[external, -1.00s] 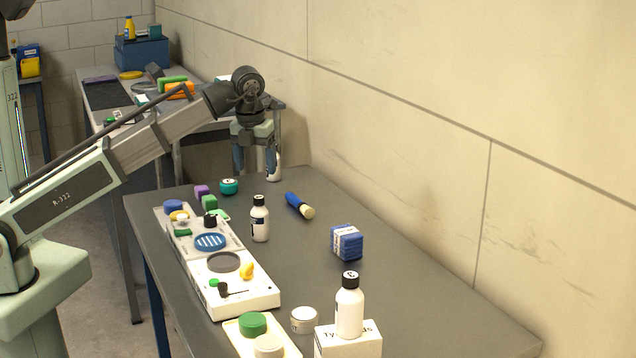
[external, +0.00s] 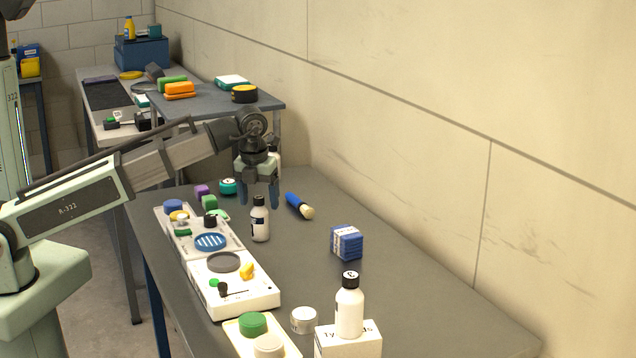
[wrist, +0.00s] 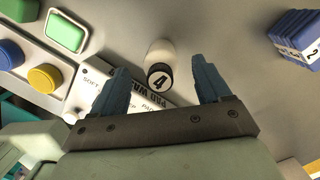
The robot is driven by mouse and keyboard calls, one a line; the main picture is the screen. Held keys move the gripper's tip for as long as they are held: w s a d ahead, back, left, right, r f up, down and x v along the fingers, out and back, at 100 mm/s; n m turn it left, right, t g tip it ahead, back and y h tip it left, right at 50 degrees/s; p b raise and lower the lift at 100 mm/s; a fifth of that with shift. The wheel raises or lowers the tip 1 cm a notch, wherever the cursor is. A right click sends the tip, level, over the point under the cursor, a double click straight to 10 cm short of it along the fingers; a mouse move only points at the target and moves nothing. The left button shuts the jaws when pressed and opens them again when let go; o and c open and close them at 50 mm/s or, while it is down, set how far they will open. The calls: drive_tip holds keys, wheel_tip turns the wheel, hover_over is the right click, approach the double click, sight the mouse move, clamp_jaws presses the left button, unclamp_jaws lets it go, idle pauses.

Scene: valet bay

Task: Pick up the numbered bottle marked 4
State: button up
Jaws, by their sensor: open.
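The bottle marked 4 is white with a black cap; in the wrist view its cap (wrist: 159,77) shows the number 4 between my fingers. In the external view the white, black-capped bottle (external: 260,224) under my gripper stands upright on the grey table, beside the white panel. My gripper (external: 259,203) is open and empty just above and around the cap's height, fingers pointing down. In the wrist view my gripper (wrist: 158,68) has one finger on each side of the cap, with visible gaps.
A similar bottle (external: 349,308) stands on a white box (external: 347,344) at front right. Another white bottle is partly hidden behind my gripper. A blue brush (external: 294,202) and blue block stack (external: 346,243) lie to the right. The white panel (external: 262,298) lies to the left.

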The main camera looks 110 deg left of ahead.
sight(260, 208)
drive_tip(key=shift+a+f, duration=0.2)
drive_tip(key=shift+f, duration=1.55)
drive_tip(key=shift+c, duration=0.3)
drive_tip(key=c, duration=1.2)
drive_tip(key=shift+o, duration=0.2)
drive_tip(key=shift+r, duration=0.15)
